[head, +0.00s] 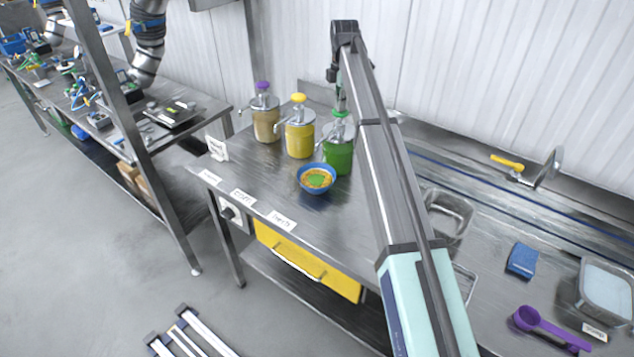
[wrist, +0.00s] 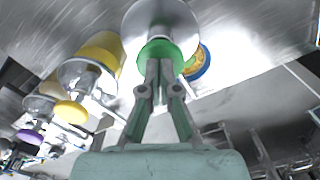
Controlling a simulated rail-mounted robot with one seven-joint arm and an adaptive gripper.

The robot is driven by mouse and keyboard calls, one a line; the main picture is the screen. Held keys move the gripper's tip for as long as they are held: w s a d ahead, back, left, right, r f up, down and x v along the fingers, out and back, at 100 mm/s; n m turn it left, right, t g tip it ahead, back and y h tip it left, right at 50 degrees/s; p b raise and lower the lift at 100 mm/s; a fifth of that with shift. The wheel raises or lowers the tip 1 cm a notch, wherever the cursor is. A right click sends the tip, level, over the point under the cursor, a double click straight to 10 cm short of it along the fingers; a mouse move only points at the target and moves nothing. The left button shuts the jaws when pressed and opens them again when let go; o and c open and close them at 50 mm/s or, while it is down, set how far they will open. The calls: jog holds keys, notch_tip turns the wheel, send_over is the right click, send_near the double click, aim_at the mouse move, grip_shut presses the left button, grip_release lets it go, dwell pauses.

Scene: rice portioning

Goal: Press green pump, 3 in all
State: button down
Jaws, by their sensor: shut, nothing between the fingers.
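The green pump (head: 338,155) stands on the steel table, a clear jar of green stuff with a metal top and a green knob. My gripper (head: 341,108) is right above its knob, fingers pointing down. In the wrist view my gripper (wrist: 160,68) is shut and empty, its fingertips at the green knob (wrist: 158,50); whether they touch it I cannot tell. A blue bowl (head: 317,188) stands in front of the green pump, with yellow-orange food and a green patch on it. The bowl also shows in the wrist view (wrist: 206,66), partly hidden behind the knob.
The yellow pump (head: 299,138) stands close left of the green one, and the purple-topped pump (head: 265,122) farther left. A steel pan (head: 447,215), a blue sponge (head: 522,260) and a purple scoop (head: 540,322) lie to the right. Bare tabletop lies before the bowl.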

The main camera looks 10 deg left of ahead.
jog(key=shift+f, duration=1.3)
jog(key=shift+r, duration=0.15)
jog(key=shift+r+p, duration=0.8)
jog(key=shift+r, duration=1.25)
jog(key=shift+f, duration=0.25)
